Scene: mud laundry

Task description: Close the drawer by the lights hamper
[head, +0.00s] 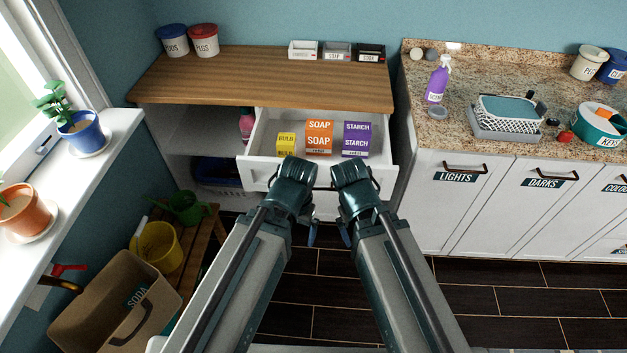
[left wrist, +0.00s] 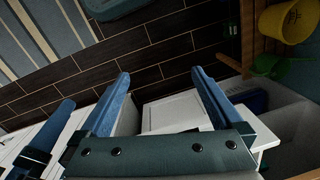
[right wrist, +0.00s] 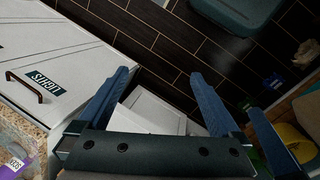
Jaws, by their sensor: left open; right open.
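The white drawer (head: 262,170) under the wooden counter is pulled out, with its inside showing. It holds a yellow box (head: 286,144), an orange soap box (head: 319,138) and a purple starch box (head: 356,139). The lights hamper (head: 450,200) is the white front labelled LIGHTS, to the drawer's right; it also shows in the right wrist view (right wrist: 75,55). My left gripper (head: 312,236) and right gripper (head: 345,236) hang side by side in front of the drawer, fingers down. Both are open and empty in the wrist views. My wrists hide part of the drawer front.
The wooden counter (head: 250,75) above carries tubs and small boxes. A granite counter (head: 470,140) stands right, with a purple spray bottle (head: 438,82). Dark floor (head: 500,300) is clear.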

